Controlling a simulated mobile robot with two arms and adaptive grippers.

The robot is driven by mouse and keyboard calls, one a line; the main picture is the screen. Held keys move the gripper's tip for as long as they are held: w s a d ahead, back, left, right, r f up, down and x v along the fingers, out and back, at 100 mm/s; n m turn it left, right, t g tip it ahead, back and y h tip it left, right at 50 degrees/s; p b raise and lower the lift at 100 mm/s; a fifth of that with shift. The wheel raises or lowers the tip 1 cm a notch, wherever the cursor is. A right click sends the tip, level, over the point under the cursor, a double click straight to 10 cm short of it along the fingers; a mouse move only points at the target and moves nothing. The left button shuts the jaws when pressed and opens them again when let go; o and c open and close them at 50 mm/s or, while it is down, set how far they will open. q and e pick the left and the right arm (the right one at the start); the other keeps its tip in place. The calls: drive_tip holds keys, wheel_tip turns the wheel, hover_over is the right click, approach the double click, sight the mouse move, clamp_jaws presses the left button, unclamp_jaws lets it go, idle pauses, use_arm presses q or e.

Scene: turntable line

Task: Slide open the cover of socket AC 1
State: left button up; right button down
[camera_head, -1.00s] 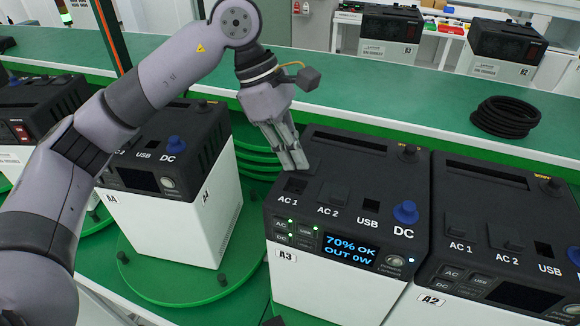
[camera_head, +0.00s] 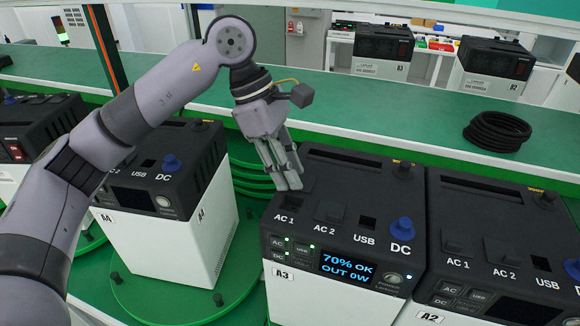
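Power station A3 (camera_head: 308,301) has a white body, a black top and a lit display reading "70% OK OUT 0W". Socket AC 1 (camera_head: 288,204) is at the left of its top, above the "AC 1" label, and shows as a dark square. My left gripper (camera_head: 289,186) points down with its fingers close together, the tips at the far edge of this socket. They look shut with nothing between them. The tips hide part of the area behind the socket, so the AC 1 cover cannot be made out clearly. My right gripper is not in view.
On A3, the AC 2 cover (camera_head: 328,212), an open USB socket (camera_head: 368,224) and a blue DC knob (camera_head: 402,229) sit to the right. Station A2 (camera_head: 418,313) stands close at right, A4 (camera_head: 160,245) at left on a green turntable. A coiled black cable (camera_head: 497,131) lies behind.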

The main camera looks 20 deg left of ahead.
use_arm(q)
drive_tip(key=v, duration=1.1)
drive_tip(key=shift+r, duration=0.4)
drive_tip(key=shift+a, duration=0.1)
